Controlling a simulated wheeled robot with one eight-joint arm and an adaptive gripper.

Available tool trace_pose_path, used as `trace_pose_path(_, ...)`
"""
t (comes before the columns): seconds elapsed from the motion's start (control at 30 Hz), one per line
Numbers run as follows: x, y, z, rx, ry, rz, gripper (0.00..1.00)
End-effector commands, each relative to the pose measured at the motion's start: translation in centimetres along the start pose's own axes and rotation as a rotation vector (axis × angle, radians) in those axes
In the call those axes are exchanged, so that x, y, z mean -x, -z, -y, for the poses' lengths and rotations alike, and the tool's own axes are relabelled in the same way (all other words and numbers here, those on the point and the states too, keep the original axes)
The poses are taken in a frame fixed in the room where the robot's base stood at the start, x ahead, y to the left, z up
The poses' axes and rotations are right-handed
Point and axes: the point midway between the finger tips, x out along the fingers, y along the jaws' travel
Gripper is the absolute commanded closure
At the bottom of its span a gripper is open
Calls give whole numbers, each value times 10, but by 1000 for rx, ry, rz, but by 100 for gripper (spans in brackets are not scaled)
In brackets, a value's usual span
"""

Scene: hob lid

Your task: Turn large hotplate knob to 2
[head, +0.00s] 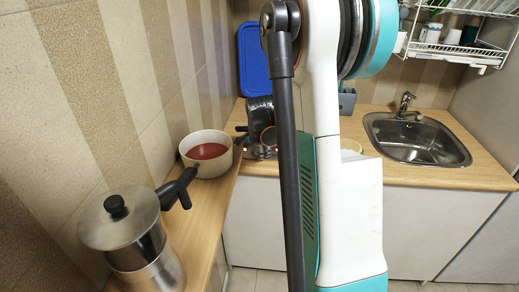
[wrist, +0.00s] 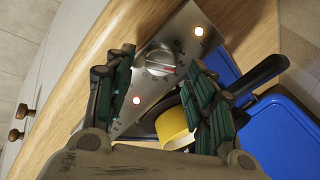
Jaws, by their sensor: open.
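In the wrist view, a round silver knob (wrist: 158,57) with a red pointer mark sits on the steel hob panel (wrist: 185,35). My gripper (wrist: 164,72) is open, with one dark green ribbed finger on each side of the knob in the picture. I cannot tell whether either finger touches it. The left finger and the gripper body hide part of the panel, and no second knob is clear. In the head view, my arm hides the gripper and most of the hob.
Lit indicator lamps (wrist: 199,31) show on the panel. A yellow object (wrist: 174,128) and a black handle (wrist: 258,80) lie close to the right finger. A pot with red contents (head: 207,153) and a steel pot (head: 125,235) stand on the left counter; a sink (head: 415,140) is right.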

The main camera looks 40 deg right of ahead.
Motion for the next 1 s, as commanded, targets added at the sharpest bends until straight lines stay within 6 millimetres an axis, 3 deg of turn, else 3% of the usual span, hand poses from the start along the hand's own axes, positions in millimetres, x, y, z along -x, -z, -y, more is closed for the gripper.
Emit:
trace_pose_path(0.3,57,0,-1,0,0,0,50)
trace_pose_path(0.5,85,0,0,1,0,0,50)
trace_pose_path(0.7,99,0,0,1,0,0,50)
trace_pose_path(1.0,100,0,0,1,0,0,50)
